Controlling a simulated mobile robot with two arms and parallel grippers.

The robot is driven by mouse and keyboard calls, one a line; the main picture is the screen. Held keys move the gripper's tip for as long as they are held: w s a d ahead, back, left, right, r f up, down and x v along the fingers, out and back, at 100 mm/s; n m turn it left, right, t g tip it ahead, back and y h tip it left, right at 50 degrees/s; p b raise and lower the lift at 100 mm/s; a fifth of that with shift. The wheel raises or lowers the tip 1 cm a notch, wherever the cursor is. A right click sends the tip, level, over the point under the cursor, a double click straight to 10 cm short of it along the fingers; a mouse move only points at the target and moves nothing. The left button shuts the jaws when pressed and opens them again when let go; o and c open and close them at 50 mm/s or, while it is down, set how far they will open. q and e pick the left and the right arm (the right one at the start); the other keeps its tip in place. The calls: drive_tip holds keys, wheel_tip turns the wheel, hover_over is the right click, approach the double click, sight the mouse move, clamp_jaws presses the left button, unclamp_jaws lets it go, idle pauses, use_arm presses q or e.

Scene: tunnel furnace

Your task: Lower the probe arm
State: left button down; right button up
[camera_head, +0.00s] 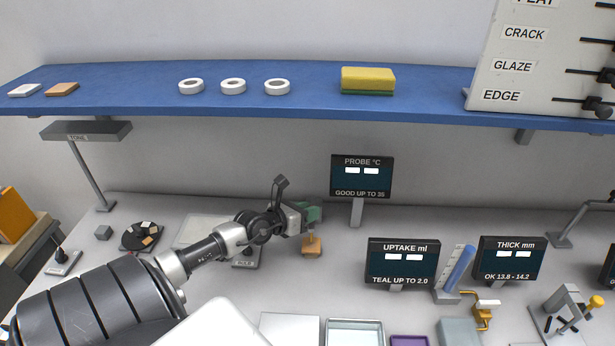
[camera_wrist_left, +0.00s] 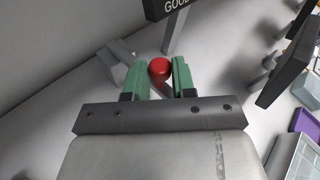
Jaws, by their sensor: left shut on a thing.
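The probe display (camera_head: 361,178) reads "PROBE °C" and stands just right of and behind the gripper. My right gripper is not in view.
A blue shelf (camera_head: 430,100) runs above the bench with white rings (camera_head: 233,87) and a yellow-green sponge (camera_head: 367,80). The uptake display (camera_head: 402,262) stands to the right of the gripper. Trays (camera_head: 355,325) lie along the front. The tone lamp (camera_head: 86,131) stands at left.

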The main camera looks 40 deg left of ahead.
use_arm(q)
drive_tip(key=shift+s+d+f, duration=0.15)
drive_tip(key=shift+s+f, duration=0.05)
drive_tip(key=shift+f, duration=0.3)
drive_tip(key=shift+s+d+f, duration=0.15)
drive_tip(key=shift+f, duration=0.3)
drive_tip(key=c, duration=0.9)
unclamp_jaws()
drive_tip(key=shift+c, duration=0.2)
drive_tip(key=shift+w+r, duration=0.1)
drive_tip(key=b+v, duration=0.1)
drive_tip(key=v, duration=1)
